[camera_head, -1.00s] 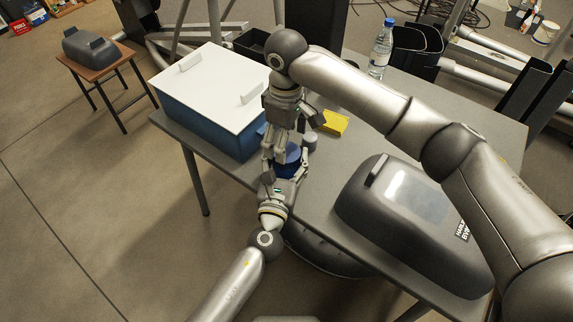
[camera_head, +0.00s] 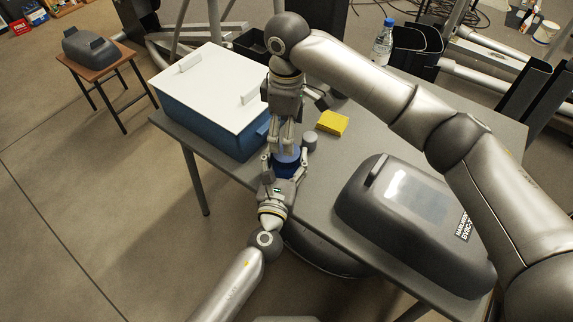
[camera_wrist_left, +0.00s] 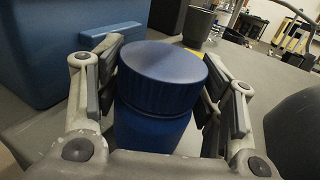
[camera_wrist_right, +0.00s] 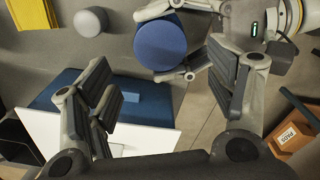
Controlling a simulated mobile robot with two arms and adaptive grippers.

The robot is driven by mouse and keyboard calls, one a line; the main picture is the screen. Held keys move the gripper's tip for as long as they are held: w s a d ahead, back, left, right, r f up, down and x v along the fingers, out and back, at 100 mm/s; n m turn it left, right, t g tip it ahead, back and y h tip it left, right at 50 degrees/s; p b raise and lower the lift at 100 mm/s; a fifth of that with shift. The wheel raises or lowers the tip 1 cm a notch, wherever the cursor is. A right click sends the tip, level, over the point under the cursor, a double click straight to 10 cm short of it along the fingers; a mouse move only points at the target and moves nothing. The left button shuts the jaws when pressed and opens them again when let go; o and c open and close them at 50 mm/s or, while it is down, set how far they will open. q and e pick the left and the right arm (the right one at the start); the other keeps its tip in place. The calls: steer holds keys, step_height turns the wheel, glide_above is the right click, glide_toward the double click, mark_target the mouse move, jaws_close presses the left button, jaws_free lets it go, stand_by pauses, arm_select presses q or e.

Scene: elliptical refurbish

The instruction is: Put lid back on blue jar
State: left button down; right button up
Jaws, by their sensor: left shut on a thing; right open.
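The blue jar (camera_wrist_left: 150,130) stands upright on the grey table, with its wider blue lid (camera_wrist_left: 165,75) sitting on top in the left wrist view. The lid's round top also shows in the right wrist view (camera_wrist_right: 160,42). My left gripper (camera_wrist_left: 162,60) is shut around the jar from the front, one finger on each side. In the head view the jar (camera_head: 286,168) is partly hidden by the grippers. My right gripper (camera_head: 288,135) is above the jar, pointing down. In the right wrist view its fingers (camera_wrist_right: 160,62) are apart and empty, with the lid visible beyond them.
A blue box with a white lid (camera_head: 212,85) stands close on the left. A small grey cylinder (camera_head: 310,141) and a yellow block (camera_head: 332,122) lie to the right. A large dark grey case (camera_head: 410,220) fills the front right. A water bottle (camera_head: 382,45) stands farther back.

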arm_select(q)
steer(key=shift+a+f, duration=0.1)
arm_select(e)
step_height(320, 180, down, 8)
steer(key=shift+r, duration=0.25)
steer(key=shift+c, duration=0.3)
steer(key=c, duration=1)
steer(key=shift+m, duration=0.7)
steer(key=o, duration=1.1)
steer(key=shift+o, duration=0.2)
steer(key=shift+r, duration=2.25)
steer(key=shift+r, duration=0.1)
steer(key=shift+c, duration=0.4)
